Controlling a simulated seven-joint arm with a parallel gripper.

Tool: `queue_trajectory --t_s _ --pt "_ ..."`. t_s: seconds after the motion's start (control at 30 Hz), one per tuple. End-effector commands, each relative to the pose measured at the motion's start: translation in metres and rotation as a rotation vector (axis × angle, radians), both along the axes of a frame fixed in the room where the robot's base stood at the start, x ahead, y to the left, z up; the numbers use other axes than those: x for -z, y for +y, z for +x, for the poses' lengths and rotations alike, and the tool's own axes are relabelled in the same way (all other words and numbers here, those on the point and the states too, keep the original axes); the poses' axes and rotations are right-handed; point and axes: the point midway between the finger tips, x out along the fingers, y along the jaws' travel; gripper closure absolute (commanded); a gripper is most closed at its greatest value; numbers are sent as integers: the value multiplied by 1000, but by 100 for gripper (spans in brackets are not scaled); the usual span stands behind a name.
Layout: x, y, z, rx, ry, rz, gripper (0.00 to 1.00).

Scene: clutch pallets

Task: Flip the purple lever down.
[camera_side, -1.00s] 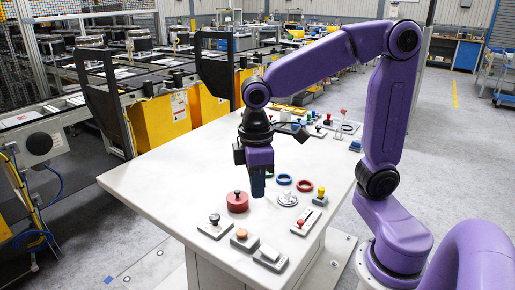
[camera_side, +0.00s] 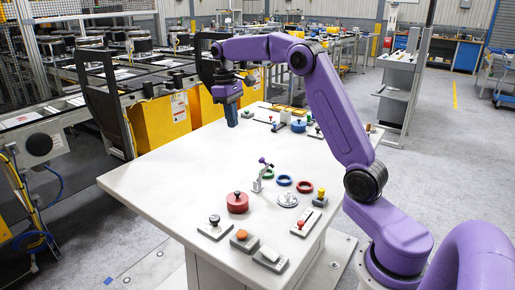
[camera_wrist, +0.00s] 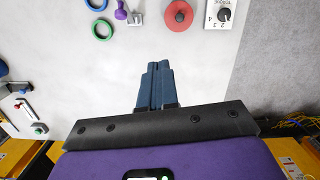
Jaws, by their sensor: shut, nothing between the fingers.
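The purple lever (camera_side: 264,162) sits on a slim light-grey stand on the table, beside the green ring. Its purple bar lies slanted across the top of the stand. In the wrist view the purple lever (camera_wrist: 121,11) is at the top edge, partly cut off. My gripper (camera_side: 232,121) is over the far left part of the table, well away from the lever and empty. In the wrist view my gripper (camera_wrist: 157,66) has its blue fingers together, pointing toward the white tabletop.
A red round knob (camera_side: 238,203), green ring (camera_side: 268,174), blue ring (camera_side: 284,180) and red ring (camera_side: 305,187) are near the lever. Button and switch boxes line the front edge (camera_side: 241,240). More devices (camera_side: 298,125) stand at the back right. The left table surface is clear.

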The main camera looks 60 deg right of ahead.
Motion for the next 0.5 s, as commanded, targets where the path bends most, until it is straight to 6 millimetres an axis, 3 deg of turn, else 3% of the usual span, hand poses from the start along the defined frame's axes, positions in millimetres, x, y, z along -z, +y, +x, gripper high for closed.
queue_trajectory --t_s 0.03,0.2,0.33,0.5 --pt "1 -17 4 33 6 1 100" --pt "2 -57 10 110 17 3 100" --pt "3 -75 10 142 22 5 100" --pt "3 -82 10 155 26 6 100"
